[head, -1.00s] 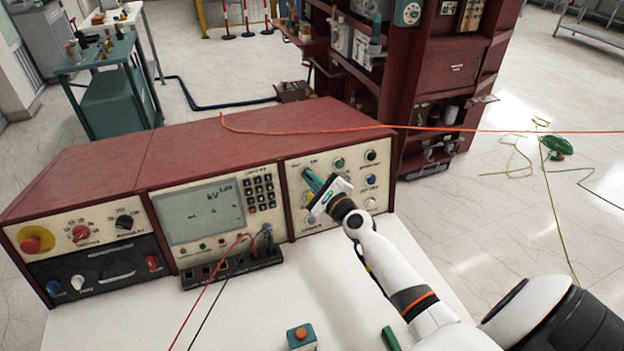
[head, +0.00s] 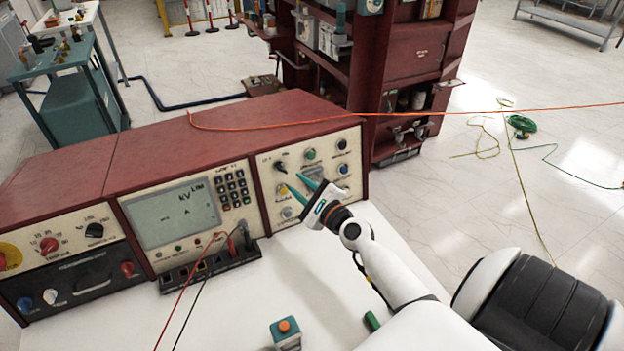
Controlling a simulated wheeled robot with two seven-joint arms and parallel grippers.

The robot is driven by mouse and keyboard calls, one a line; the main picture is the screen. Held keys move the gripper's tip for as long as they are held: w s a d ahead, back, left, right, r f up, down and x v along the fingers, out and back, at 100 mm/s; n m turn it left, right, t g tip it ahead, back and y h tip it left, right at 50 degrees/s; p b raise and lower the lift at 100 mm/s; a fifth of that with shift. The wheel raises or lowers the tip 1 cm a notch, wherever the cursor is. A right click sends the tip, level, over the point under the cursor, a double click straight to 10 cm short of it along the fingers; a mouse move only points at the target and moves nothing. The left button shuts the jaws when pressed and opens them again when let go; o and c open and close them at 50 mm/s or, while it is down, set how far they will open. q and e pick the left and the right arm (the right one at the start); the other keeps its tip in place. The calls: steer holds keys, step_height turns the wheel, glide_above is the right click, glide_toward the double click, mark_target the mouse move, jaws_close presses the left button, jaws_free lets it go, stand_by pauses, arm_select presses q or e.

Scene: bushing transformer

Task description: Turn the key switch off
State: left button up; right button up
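The control panel (head: 325,152) on the right of the red console carries several knobs and buttons. A small dark switch (head: 281,167) at its upper left looks like the key switch; its exact turn position is too small to read. My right gripper (head: 293,181) is in front of this panel, just below and to the right of the dark switch. Its two teal fingers are apart with nothing visible between them. A yellow button (head: 283,190) shows by the lower finger.
The red console (head: 190,135) has a grey display (head: 172,212) and keypad. Red and black leads run from its front.

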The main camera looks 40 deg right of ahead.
steer(key=s, duration=0.5)
steer(key=shift+b, duration=0.4)
